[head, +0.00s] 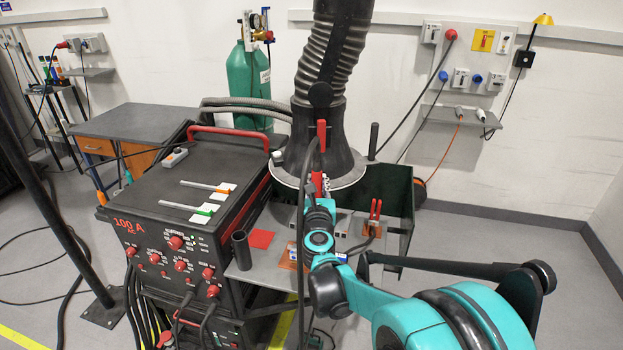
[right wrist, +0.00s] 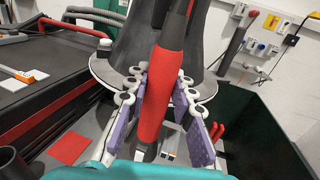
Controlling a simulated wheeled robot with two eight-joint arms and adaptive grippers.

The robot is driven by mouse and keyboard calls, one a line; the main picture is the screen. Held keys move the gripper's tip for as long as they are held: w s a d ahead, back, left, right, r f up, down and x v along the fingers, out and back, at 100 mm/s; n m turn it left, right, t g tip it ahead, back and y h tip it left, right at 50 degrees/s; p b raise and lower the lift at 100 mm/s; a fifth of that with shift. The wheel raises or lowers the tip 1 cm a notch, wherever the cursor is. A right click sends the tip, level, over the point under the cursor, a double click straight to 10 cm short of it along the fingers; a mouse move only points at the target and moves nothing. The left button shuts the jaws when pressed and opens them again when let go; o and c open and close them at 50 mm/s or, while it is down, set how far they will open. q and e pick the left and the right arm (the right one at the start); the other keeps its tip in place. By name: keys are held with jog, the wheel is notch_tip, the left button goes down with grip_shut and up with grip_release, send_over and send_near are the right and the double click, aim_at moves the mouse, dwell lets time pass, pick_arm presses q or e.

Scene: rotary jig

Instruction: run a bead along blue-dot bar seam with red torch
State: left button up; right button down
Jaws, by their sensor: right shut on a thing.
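The red torch (head: 321,133) stands roughly upright in front of the dark fume hood. My right gripper (head: 320,188) is shut on it. In the right wrist view the torch's red handle (right wrist: 166,85) runs between the purple finger pads of my right gripper (right wrist: 165,105). The torch's lower end is mostly hidden by my gripper and arm. Grey bar-like pieces (head: 343,223) show on the work surface behind my right arm. I cannot make out a blue-dot mark or a seam. My left gripper is not in view.
The fume hood (head: 341,150) hangs close behind the torch. A black welder (head: 175,240) stands to the left. A red square (head: 262,239) and an upright dark tube (head: 241,250) are on the bench. Red prongs (head: 375,211) and a green bin (head: 400,195) are at right.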

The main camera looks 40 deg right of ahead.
jog(key=shift+s+d+f, duration=0.2)
jog(key=shift+s+d, duration=0.05)
jog(key=shift+d, duration=0.2)
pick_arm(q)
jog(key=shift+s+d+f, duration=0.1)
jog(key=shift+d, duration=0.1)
pick_arm(e)
jog(key=shift+a, duration=0.15)
